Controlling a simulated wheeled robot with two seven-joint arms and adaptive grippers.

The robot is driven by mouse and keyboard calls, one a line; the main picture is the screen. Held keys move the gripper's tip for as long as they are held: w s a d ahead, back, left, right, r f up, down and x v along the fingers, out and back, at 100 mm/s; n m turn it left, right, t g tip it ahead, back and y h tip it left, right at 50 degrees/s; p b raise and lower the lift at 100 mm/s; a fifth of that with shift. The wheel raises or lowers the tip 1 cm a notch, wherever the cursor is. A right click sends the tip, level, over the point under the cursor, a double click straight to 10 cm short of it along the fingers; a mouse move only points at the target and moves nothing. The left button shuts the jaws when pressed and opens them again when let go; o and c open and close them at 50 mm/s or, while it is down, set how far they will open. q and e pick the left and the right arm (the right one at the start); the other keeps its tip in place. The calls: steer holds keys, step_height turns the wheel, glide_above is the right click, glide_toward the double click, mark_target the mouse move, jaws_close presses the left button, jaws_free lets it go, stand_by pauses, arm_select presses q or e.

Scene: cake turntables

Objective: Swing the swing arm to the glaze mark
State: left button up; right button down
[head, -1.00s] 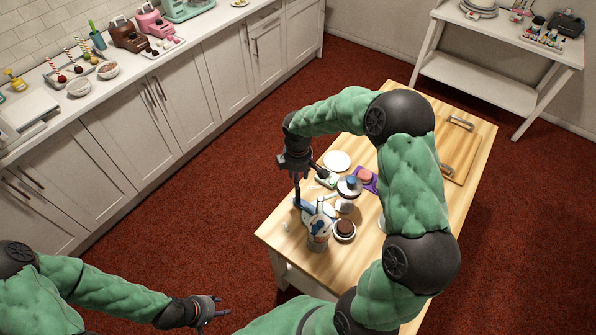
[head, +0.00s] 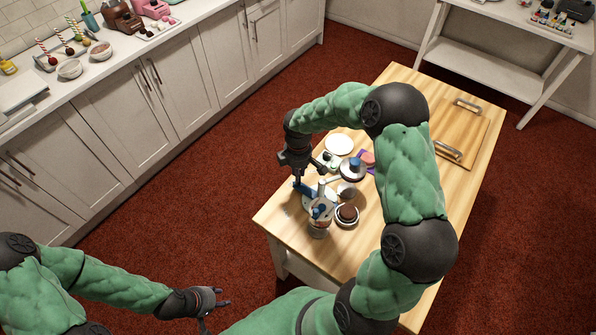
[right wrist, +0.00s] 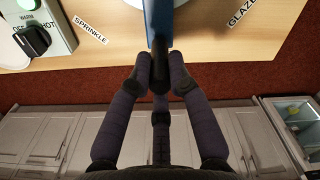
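The blue swing arm (right wrist: 159,22) points from the table edge into the station, between the GLAZE mark (right wrist: 241,12) on the right and the SPRINKLE mark (right wrist: 90,27) on the left in the right wrist view. My right gripper (right wrist: 160,72) has its fingers closed around the dark end of the swing arm. In the head view my right gripper (head: 299,180) is at the left side of the wooden table, over the outer end of the blue swing arm (head: 305,190). My left gripper (head: 222,298) is open and empty, away from the table.
A cake stand with a dark cake (head: 347,214) and a clear jar (head: 318,229) stand close to the swing arm. A white plate (head: 339,144) lies behind. A wooden board (head: 462,135) with handles lies at the far end. A grey-green box (right wrist: 45,30) sits beside the SPRINKLE mark.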

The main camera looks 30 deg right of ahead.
steer(key=shift+a+r, duration=0.15)
steer(key=shift+s+a, duration=0.65)
steer(key=shift+a, duration=0.35)
steer(key=shift+s+a, duration=0.1)
steer(key=shift+s+a, duration=0.7)
steer(key=shift+s, duration=0.1)
steer(key=shift+s+a, duration=0.2)
steer(key=shift+s, duration=0.05)
